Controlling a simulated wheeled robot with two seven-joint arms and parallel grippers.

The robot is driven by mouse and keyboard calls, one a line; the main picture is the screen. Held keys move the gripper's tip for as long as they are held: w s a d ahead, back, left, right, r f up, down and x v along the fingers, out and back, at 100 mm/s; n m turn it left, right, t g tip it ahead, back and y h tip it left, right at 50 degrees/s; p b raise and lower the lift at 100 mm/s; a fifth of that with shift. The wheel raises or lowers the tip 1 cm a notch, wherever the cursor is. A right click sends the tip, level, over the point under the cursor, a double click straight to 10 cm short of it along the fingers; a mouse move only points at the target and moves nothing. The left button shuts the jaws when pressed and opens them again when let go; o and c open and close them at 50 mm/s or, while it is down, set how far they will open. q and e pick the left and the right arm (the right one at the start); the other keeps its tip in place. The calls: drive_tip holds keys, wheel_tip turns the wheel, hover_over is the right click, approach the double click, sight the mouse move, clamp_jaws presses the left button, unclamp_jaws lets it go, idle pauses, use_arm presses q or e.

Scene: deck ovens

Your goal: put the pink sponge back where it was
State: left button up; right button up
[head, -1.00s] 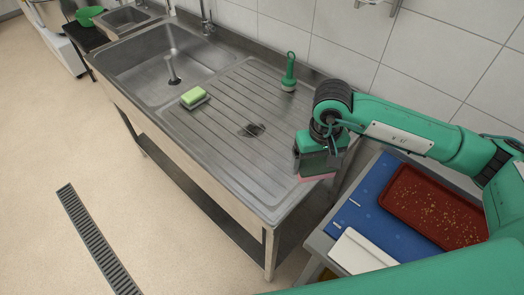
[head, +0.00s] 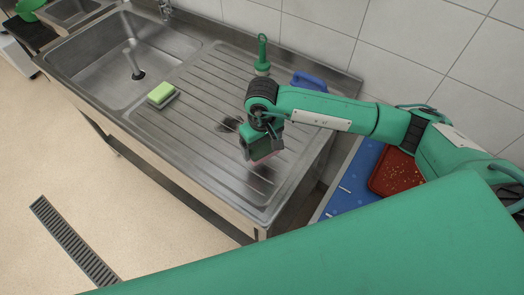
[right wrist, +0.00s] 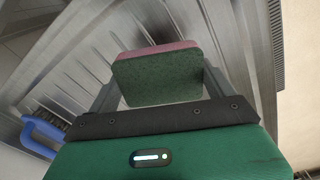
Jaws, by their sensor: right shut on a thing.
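The pink sponge (right wrist: 160,72) is held in my right gripper (right wrist: 158,88). In the right wrist view it sits between the two fingers, its dark green face towards the camera and a pink layer along its far edge. In the head view my right gripper (head: 262,150) is above the ribbed drainboard (head: 205,105) near its right end, and only a thin pink edge of the sponge (head: 266,156) shows below it. A dark shadow lies on the steel just under it. My left gripper is out of view.
A green and yellow sponge (head: 161,94) sits by the sink basin (head: 125,65). A green-handled brush (head: 262,55) stands at the back, with a blue-handled brush (head: 309,81) to its right. A blue board (head: 350,185) and red tray (head: 396,172) are further right. The drainboard's middle is clear.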

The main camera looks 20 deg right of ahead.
drive_tip(key=shift+f, duration=0.95)
wheel_tip(320, 180, down, 4)
drive_tip(key=shift+f+p, duration=0.1)
drive_tip(key=shift+p, duration=0.75)
drive_tip(key=shift+f+b, duration=0.15)
drive_tip(key=shift+b, duration=0.15)
drive_tip(key=o, duration=0.7)
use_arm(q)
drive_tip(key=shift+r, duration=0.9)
